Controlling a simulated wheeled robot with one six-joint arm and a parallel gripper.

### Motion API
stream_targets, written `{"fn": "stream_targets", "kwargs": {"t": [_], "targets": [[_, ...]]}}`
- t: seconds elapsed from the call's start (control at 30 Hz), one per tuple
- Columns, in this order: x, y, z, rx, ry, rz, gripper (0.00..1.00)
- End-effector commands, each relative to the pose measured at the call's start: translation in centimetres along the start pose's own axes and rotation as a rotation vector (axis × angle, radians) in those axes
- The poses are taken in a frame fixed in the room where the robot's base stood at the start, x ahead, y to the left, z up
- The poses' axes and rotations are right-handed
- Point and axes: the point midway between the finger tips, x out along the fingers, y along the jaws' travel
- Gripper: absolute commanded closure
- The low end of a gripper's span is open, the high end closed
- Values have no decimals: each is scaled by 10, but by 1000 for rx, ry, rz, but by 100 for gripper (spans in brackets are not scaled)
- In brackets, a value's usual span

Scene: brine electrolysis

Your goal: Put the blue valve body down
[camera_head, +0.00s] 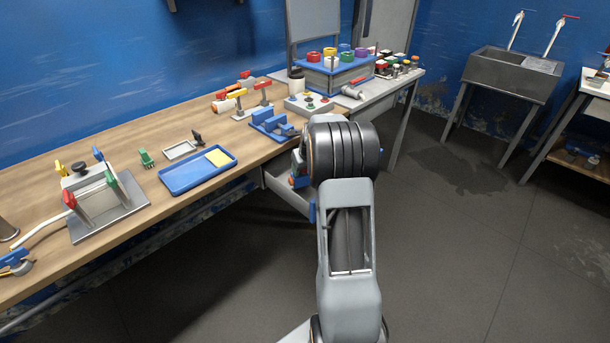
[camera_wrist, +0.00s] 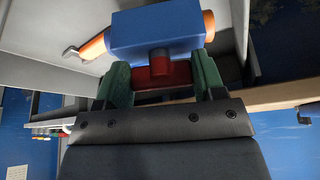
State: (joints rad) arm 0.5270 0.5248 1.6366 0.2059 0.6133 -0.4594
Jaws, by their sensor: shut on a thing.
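The blue valve body (camera_wrist: 155,30) shows large at the top of the wrist view. It is a blue block with orange ends and a red stem. My gripper (camera_wrist: 160,80) has two green fingers, shut on the red stem of the valve body. The valve body sits just beyond the fingertips, with grey panel surfaces behind it; I cannot tell whether it touches them. In the head view my arm hides most of the gripper, and only small blue and orange bits show beside it, near the bench's front edge.
A grey open drawer (camera_head: 285,194) juts from the front of the wooden bench (camera_head: 130,143). On the bench stand a blue tray (camera_head: 180,182) with a yellow pad, a blue vise (camera_head: 268,124) and a clamp fixture (camera_head: 115,212). Dark floor (camera_head: 455,240) is clear to the right.

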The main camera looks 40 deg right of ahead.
Motion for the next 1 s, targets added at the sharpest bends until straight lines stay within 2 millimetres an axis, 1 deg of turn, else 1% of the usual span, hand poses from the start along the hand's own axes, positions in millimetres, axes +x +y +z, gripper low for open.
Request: {"fn": "stream_targets", "kwargs": {"t": [0.07,0.2,0.3,0.57,0.67,0.7,0.93,0.97,1.0], "targets": [[8,0,-1,0,-2,-1,82],[25,0,7,0,-3,-1,82],[32,0,10,0,-1,0,82],[33,0,10,0,0,1,82],[36,0,12,0,0,1,82],[37,0,12,0,-1,0,36],[36,0,12,0,-1,0,14],[36,0,12,0,-1,0,11],[36,0,12,0,-1,0,11]]}}
